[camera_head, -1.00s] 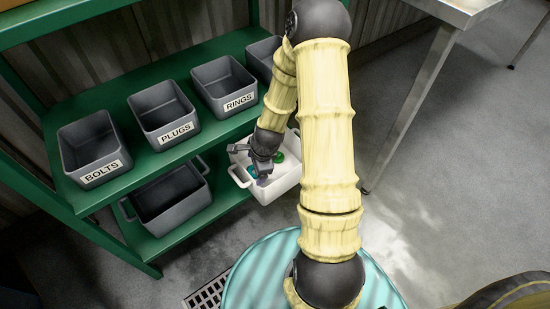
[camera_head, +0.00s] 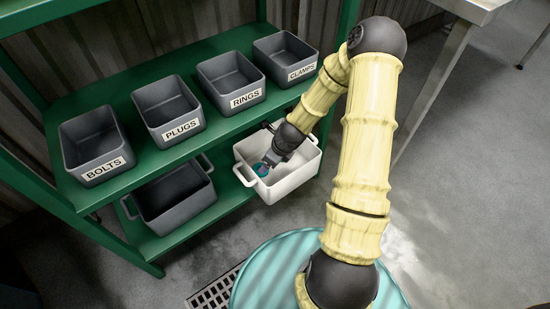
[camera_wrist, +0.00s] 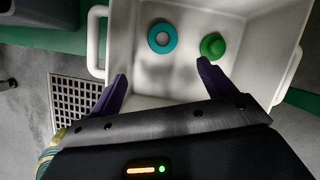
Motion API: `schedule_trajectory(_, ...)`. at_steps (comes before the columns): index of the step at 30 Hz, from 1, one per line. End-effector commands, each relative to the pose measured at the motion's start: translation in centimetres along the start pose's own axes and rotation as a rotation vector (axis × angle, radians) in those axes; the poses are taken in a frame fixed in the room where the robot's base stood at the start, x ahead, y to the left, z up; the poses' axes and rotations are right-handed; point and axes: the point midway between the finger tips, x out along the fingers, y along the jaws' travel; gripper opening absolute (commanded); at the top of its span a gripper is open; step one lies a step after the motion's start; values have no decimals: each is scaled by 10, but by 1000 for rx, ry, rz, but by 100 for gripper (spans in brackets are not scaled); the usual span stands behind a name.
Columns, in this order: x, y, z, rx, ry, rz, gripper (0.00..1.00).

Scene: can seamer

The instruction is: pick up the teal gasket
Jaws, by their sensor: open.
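The teal gasket (camera_wrist: 162,38) is a flat ring lying on the floor of the white bin, in the upper middle of the wrist view. It also shows in the head view (camera_head: 261,169), partly covered by my gripper. My gripper (camera_wrist: 160,80) is open, with its two dark purple fingers spread apart. The gasket is beyond the fingertips and roughly between them in the wrist view; the gripper does not hold it. In the head view my gripper (camera_head: 272,160) reaches down into the white bin.
A green round part (camera_wrist: 213,46) lies right of the gasket, near the right finger. The white bin's (camera_head: 290,186) walls surround both. Grey bins labelled BOLTS (camera_head: 95,146), PLUGS (camera_head: 168,110), RINGS (camera_head: 231,82) and CLAMPS (camera_head: 286,58) stand on the green shelf above. An empty grey bin (camera_head: 173,199) is left.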

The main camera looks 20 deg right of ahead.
Motion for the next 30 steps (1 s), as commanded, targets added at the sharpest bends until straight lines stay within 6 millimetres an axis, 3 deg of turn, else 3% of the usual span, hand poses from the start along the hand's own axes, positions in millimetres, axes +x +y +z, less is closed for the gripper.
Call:
schedule_trajectory(6, 8, -2, -1, 171, -9, -4, 82)
schedule_trajectory(19, 12, -2, -1, 177, -9, -4, 82)
schedule_trajectory(30, 64, -2, -1, 175, -9, -3, 82)
